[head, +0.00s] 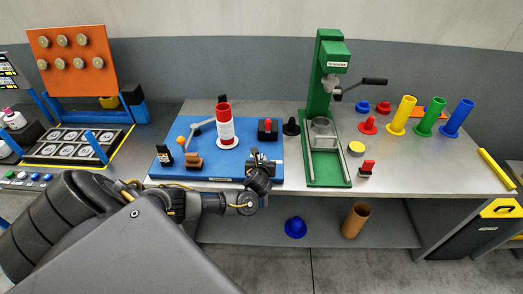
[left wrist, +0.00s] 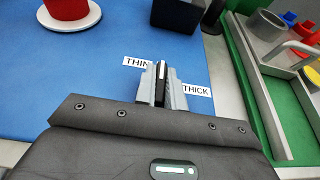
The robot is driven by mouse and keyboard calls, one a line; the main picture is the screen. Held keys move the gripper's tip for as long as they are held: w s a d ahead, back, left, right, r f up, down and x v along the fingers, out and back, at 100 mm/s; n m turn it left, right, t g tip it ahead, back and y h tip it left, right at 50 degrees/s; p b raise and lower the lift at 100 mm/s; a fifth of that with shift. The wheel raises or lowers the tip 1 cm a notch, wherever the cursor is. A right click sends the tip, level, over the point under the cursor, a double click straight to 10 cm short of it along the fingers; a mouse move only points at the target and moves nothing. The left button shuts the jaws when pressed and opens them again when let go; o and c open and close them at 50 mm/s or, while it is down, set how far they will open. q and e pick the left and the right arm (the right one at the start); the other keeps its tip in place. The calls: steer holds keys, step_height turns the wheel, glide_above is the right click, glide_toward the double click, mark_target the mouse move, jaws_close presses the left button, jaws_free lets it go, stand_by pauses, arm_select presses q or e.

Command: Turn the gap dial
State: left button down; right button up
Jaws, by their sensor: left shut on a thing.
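My left gripper (head: 261,166) is over the front right corner of the blue board (head: 205,172). In the left wrist view its two grey fingers (left wrist: 162,84) are shut on the gap dial (left wrist: 162,72). Only a thin dark part of the dial with a white line shows between them. A "THIN" label (left wrist: 137,63) is on the left of the fingers and a "THICK" label (left wrist: 197,90) on the right, partly covered. The fingers hide the rest of the dial. My right gripper is not in view.
A green press (head: 325,110) stands just right of the board. Coloured cones and tubes are farther right.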

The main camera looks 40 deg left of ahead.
arm_select(q)
steer(key=shift+y, duration=0.3)
steer(key=c, duration=1.5)
jaws_free()
steer(key=p+v, duration=0.2)
steer(key=v, duration=0.8)
steer(key=shift+s+d+r+p, duration=0.2)
steer(key=shift+s+p, duration=0.05)
steer(key=shift+p, duration=0.15)
